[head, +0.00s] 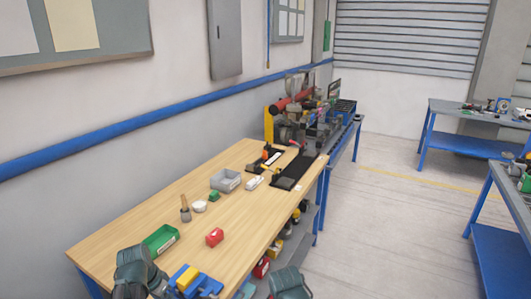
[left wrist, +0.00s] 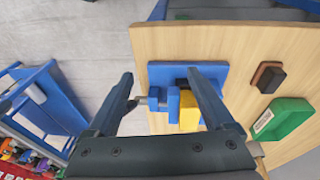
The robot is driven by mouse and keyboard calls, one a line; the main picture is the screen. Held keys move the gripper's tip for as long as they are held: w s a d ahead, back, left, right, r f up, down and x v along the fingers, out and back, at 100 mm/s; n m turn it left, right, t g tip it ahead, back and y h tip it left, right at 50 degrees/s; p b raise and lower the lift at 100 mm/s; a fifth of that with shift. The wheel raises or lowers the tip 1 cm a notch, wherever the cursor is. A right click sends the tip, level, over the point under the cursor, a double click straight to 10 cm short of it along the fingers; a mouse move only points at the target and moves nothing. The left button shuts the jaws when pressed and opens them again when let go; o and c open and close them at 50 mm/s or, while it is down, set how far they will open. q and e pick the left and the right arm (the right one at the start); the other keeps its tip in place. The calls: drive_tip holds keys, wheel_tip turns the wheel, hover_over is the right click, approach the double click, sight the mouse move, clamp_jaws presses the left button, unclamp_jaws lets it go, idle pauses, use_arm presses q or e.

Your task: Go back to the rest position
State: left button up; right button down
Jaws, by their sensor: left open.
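The vise also shows at the near end of the table in the head view (head: 205,284), beside my left arm. The fingertips of the left gripper are hidden in the head view. A part of my right arm shows at the bottom of the head view; its gripper cannot be seen.
A machine (head: 292,110) stands at the far end. Open floor (head: 390,220) lies right, before blue-legged benches (head: 465,143).

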use_arm(q)
drive_tip(key=s+d+y, duration=0.1)
drive_tip(key=s+d, duration=0.3)
drive_tip(key=d, duration=0.7)
drive_tip(key=s+d+f+n+g+y, duration=0.1)
drive_tip(key=s+d, duration=0.3)
drive_tip(key=d, duration=0.8)
drive_tip(key=shift+s+g+y+b, duration=0.3)
drive_tip(key=shift+y+b, duration=0.05)
drive_tip(key=shift+y, duration=0.25)
drive_tip(key=shift+d+f, duration=0.1)
drive_tip(key=shift+c, duration=0.3)
